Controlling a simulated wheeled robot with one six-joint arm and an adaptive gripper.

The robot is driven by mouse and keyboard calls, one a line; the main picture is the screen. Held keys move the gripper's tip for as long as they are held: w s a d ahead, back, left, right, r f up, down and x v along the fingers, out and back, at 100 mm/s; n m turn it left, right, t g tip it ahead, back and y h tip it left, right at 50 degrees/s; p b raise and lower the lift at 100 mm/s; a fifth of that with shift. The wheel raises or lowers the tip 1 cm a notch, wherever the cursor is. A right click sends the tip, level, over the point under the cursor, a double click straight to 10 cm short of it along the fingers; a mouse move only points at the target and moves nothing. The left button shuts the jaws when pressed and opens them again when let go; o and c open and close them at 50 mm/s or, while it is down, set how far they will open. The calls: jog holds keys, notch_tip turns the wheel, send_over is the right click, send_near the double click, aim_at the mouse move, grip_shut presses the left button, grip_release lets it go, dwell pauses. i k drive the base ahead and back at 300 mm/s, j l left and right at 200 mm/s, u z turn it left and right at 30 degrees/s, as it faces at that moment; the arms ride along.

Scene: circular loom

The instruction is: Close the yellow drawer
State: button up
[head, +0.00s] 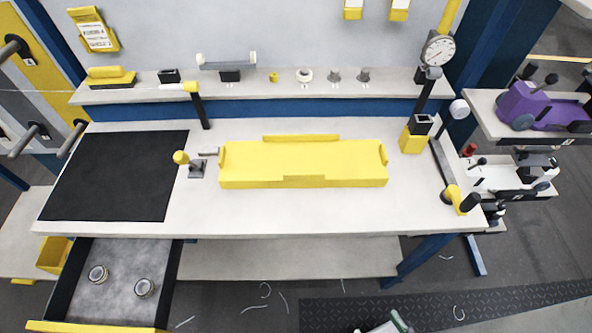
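The yellow drawer (100,326) is pulled out below the left end of the workbench, at the bottom left of the head view. Its front panel is yellow and its lower edge is cut by the picture's edge. My gripper cannot be made out in this view.
The white workbench top (290,215) carries a black mat (115,175) and a long yellow box (300,163). A shelf (270,90) with small parts runs behind. A side stand (530,125) holds a purple device. Floor with scattered threads lies right of the drawer.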

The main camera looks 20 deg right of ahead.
aim_at(76, 305)
jog(key=u, duration=1.35)
